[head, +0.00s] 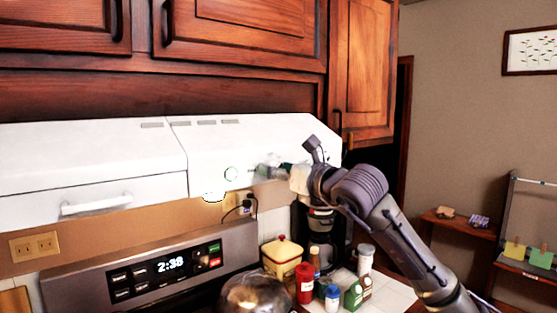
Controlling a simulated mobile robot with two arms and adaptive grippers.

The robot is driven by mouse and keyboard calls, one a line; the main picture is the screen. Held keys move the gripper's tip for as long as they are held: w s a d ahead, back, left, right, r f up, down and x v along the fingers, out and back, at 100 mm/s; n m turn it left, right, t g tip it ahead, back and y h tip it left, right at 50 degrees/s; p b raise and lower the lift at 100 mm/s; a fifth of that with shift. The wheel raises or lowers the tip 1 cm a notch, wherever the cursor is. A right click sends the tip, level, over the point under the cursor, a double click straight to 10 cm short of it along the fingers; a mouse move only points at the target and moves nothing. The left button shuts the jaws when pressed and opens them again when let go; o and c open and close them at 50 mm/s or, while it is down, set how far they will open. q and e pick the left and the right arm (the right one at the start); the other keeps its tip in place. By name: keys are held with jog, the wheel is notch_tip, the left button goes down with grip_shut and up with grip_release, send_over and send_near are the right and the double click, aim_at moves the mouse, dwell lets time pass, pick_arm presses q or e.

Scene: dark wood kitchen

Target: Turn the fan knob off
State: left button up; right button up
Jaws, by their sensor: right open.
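The white range hood (90,150) runs under the dark wood cabinets. A gap shows between the fingers and the knob in the picture. The depth between them is hard to judge. My left gripper is not in view.
Below are the stove panel (160,268) with a lit clock, a shiny rounded pot or kettle (255,294), a yellow canister (282,260), a red-labelled jar (305,283) and several small bottles. A dark coffee maker (319,228) stands under my right wrist. Upper cabinets (240,40) hang above.

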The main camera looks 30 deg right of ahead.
jog(key=shift+w, duration=0.15)
jog(key=shift+c, duration=0.3)
grip_shut()
jog(key=shift+n+b, duration=2.55)
jog(key=shift+n, duration=2.25)
